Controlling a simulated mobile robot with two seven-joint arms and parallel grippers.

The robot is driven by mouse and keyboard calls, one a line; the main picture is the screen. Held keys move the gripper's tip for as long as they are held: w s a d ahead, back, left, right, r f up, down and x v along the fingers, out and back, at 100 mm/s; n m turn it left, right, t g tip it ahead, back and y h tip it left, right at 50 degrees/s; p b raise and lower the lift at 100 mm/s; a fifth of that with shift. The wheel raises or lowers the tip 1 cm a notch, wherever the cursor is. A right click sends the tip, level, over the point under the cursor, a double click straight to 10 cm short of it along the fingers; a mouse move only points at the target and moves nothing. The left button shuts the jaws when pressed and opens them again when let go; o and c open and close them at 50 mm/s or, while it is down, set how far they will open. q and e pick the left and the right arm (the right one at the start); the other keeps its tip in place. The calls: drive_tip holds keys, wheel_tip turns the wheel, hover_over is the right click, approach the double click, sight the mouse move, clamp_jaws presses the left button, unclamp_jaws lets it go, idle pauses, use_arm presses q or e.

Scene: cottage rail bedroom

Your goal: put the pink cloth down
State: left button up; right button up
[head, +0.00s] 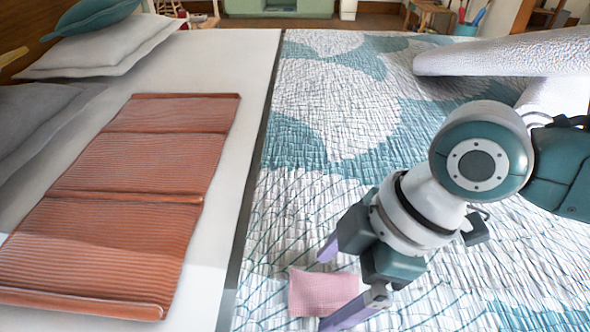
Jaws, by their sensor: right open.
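The pink cloth (318,292) lies as a small folded rectangle on the blue-and-white patterned quilt (330,110), near the bottom of the head view. My right gripper (335,285) is over the cloth's right side. Its two purple fingers are spread apart, one above the cloth's top right corner and one by its bottom right edge. The gripper is open. I cannot tell whether the fingers touch the cloth. My left gripper is not in view.
A ribbed orange cloth (130,190) lies on the white sheet (225,120) at left. Grey-white pillows (105,50) and a teal pillow (95,14) lie at the upper left. A white textured roll (500,55) is at the upper right. The quilt's middle is clear.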

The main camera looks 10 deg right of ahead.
drive_tip(key=p+v, duration=0.4)
drive_tip(key=v, duration=0.7)
drive_tip(key=s+a+m+t, duration=0.2)
drive_tip(key=s+a+m, duration=0.1)
drive_tip(key=s+a, duration=0.15)
drive_tip(key=s+d+m+h, duration=0.4)
drive_tip(key=s+d+m, duration=0.2)
drive_tip(key=d+m, duration=0.3)
drive_tip(key=shift+s+r+m, duration=0.2)
drive_tip(key=shift+r+m, duration=0.05)
drive_tip(key=shift+m, duration=0.15)
drive_tip(key=shift+r, duration=0.1)
